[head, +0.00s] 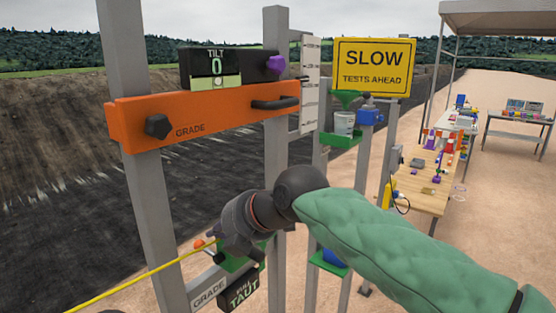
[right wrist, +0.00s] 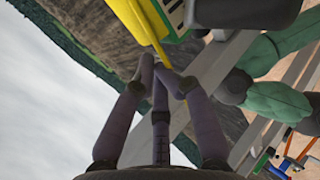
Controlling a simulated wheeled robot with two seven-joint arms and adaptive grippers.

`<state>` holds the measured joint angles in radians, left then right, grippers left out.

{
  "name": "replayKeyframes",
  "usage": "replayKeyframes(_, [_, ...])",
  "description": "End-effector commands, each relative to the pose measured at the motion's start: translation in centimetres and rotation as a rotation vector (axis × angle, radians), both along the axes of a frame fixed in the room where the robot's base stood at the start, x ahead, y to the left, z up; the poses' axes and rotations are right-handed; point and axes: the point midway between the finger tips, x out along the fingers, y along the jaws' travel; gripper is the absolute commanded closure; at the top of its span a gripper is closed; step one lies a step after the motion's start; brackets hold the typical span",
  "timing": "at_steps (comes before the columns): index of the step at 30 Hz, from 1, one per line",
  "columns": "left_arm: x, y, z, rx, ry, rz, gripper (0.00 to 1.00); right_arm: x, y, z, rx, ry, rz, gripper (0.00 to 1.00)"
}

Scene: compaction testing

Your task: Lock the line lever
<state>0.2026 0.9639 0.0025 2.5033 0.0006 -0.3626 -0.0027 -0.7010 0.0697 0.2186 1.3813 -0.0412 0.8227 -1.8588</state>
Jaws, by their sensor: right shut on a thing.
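My right gripper (head: 235,228) reaches in from the right on its green-sleeved arm to a device low on the grey post. In the right wrist view its dark fingers (right wrist: 162,78) are closed together on a narrow yellow piece, which looks like the yellow line (head: 140,281). The line runs from the lower left up to the device. A small orange knob (head: 198,243) shows just left of the gripper. I cannot tell whether it belongs to the line lever. A green bracket (head: 232,264) shows beneath the gripper, which hides most of the device.
A black PULL TAUT sign (head: 243,290) and a GRADE plate (head: 208,292) are just below. An orange GRADE beam (head: 215,115) crosses the posts above, with a tilt display (head: 213,68) on it. A wooden table (head: 418,190) with tools stands at the right.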

Motion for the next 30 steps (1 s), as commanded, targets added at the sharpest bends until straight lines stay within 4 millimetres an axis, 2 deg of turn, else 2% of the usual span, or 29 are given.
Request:
replayKeyframes(2, [0.0,0.0,0.0,0.000,0.000,0.000,0.60,0.0,0.0,0.0,0.000,0.000,0.000,1.00])
replayKeyframes(3, [0.0,0.0,0.1,0.000,0.000,0.000,0.60,0.0,0.0,0.0,0.000,0.000,0.000,0.81])
replayKeyframes(6, [0.0,0.0,0.1,0.000,0.000,0.000,0.60,0.0,0.0,0.0,0.000,0.000,0.000,0.53])
replayKeyframes(19, [0.0,0.0,0.1,0.000,0.000,0.000,0.60,-0.2,-0.2,0.3,0.001,-0.001,0.000,0.53])
replayKeyframes(30, [0.0,0.0,0.6,0.000,0.000,0.000,0.60,-1.9,-2.4,2.6,0.002,-0.002,-0.001,0.53])
